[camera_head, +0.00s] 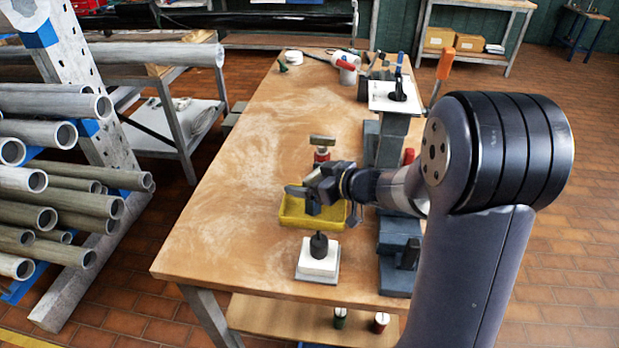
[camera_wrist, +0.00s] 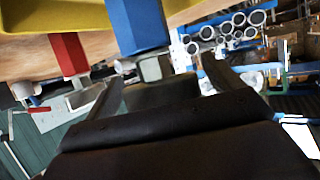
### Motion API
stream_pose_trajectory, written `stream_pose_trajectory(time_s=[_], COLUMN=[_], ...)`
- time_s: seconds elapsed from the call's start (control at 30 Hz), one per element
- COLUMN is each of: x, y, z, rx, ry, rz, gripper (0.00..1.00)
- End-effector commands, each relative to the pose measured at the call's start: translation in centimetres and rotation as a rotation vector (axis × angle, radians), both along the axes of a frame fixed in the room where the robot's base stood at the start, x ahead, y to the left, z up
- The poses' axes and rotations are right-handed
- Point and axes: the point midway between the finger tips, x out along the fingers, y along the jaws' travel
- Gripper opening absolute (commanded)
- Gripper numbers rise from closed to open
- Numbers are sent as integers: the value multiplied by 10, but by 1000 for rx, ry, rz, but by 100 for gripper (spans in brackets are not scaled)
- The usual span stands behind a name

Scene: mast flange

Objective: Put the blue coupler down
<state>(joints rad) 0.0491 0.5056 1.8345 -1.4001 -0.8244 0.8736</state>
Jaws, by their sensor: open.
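My gripper (camera_head: 304,198) is open over the yellow tray (camera_head: 292,218) on the workbench. In the wrist view its two fingers (camera_wrist: 165,70) are spread with nothing clearly held between them. A blue block-like piece, which looks like the blue coupler (camera_wrist: 136,24), shows at the top of the wrist view, just beyond the fingers and beside the yellow tray edge (camera_wrist: 40,14). Whether it touches a finger or rests fully in the tray cannot be told. In the head view I cannot make it out; my gripper may hide it.
A red post with a tan top (camera_head: 322,150) stands behind the tray. A white block with a black knob (camera_head: 318,262) stands in front. Grey fixtures (camera_head: 398,262) line the bench's right side. The bench's left side (camera_head: 225,200) is clear. A pipe rack (camera_head: 85,130) stands left.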

Motion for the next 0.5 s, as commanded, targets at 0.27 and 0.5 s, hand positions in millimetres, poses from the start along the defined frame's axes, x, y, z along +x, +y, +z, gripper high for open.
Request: stream_pose_trajectory(time_s=[0.27, 0.5], x=[-10, -35], y=[-14, -42], z=[12, 27], rx=[-1, -1], ry=[-2, -1], rz=[-5, -4], gripper=[87, 87])
